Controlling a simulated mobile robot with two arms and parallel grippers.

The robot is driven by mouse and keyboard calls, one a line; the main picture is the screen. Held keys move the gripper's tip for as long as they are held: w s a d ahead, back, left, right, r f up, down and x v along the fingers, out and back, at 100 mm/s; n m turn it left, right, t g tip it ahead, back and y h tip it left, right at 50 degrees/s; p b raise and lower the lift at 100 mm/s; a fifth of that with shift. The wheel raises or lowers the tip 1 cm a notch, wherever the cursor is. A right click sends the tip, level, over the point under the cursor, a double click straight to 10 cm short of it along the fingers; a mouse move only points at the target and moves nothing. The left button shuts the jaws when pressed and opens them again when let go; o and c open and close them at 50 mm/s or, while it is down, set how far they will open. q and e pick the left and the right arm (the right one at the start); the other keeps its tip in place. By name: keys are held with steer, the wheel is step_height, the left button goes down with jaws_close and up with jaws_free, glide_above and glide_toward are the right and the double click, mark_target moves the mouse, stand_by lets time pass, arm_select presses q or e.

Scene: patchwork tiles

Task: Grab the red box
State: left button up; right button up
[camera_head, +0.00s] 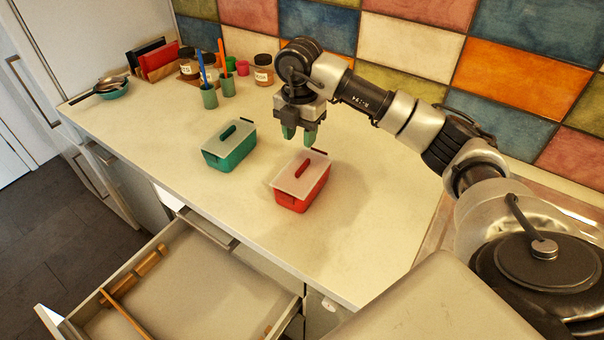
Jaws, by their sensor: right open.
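The red box (302,196) stands on the pale counter, with a whitish lid and a red handle on top. My right gripper (299,137) is above and behind the red box, pointing down, with its green-tipped fingers apart and empty. It does not appear to touch the box. A green box (230,155) of the same kind, with a pale lid and dark handle, stands to the left of the red box, with a gap between them. My left gripper does not show.
An open drawer (190,277) juts out below the counter's front edge. At the back left stand green cups (208,98) with utensils, jars (263,70), upright red and dark items (155,61) and a teal bowl (112,90). The counter (160,140) left of the green box is clear.

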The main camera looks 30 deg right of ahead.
mark_target(302, 167)
steer(key=f, duration=0.1)
steer(key=s+f, duration=0.1)
steer(key=shift+a+f, duration=0.25)
steer(key=shift+f, duration=0.1)
steer(key=f+p, duration=0.2)
steer(key=f, duration=0.2)
steer(key=shift+d+f, duration=0.15)
steer(key=shift+d, duration=0.05)
steer(key=shift+f+p, duration=0.35)
steer(key=shift+f, duration=0.2)
steer(key=shift+w+f, duration=0.1)
steer(key=shift+c, duration=0.9)
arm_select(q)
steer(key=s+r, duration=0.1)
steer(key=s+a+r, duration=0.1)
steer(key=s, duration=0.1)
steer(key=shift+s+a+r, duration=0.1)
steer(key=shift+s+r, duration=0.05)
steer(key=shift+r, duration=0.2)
arm_select(e)
jaws_close()
